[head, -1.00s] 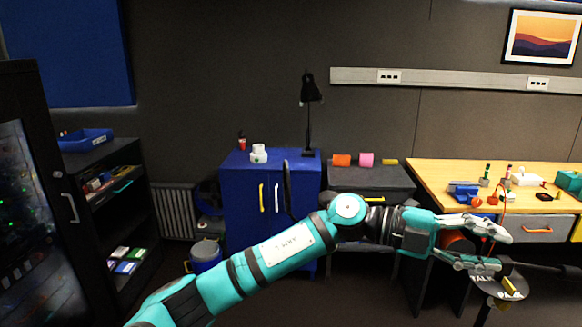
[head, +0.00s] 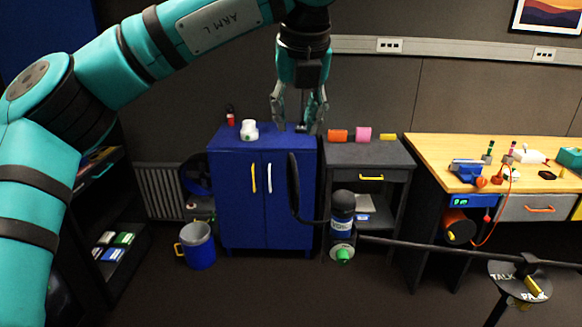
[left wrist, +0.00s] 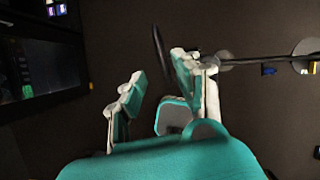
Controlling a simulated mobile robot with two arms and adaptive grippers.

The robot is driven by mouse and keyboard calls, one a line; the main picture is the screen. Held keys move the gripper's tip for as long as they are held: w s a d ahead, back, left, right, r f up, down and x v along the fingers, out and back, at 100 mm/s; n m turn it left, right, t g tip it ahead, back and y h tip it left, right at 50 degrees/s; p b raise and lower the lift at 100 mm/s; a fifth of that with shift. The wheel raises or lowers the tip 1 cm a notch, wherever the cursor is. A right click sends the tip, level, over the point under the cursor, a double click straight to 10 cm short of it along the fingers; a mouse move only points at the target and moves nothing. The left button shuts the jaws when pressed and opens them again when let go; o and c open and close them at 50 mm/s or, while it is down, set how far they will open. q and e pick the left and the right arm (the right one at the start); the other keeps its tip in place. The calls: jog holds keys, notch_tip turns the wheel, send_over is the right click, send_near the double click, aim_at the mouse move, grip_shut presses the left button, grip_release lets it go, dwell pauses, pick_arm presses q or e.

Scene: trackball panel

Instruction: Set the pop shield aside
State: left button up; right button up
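The pop shield (head: 293,188) is a thin black disc seen nearly edge-on, upright, just left of the microphone (head: 342,215). A thin dark arm links its lower edge toward the microphone. The microphone is a dark cylinder with a pale blue band, hanging at the end of a boom. In the left wrist view the pop shield (left wrist: 159,46) is a slim dark shape beyond the fingers. My left gripper (head: 297,127) points down with fingers apart and empty. In the head view it appears above the pop shield, not touching it. My right gripper is not in view.
The boom (head: 430,246) runs right to a stand with a round black plate (head: 519,279). Behind are a blue cabinet (head: 264,210) and a dark side table (head: 368,155). A wooden desk (head: 430,150) holds several items. A blue bin (head: 197,250) stands on the floor.

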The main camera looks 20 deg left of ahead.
aim_at(291, 170)
pick_arm(q)
jog(key=p+x, duration=0.3)
jog(key=x, duration=1.1)
jog(key=shift+w+a+f, duration=0.1)
jog(key=shift+f, duration=0.1)
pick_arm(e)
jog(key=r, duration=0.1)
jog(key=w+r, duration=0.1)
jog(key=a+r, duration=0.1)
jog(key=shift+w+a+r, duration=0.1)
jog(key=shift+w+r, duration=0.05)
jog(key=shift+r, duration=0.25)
pick_arm(q)
grip_shut()
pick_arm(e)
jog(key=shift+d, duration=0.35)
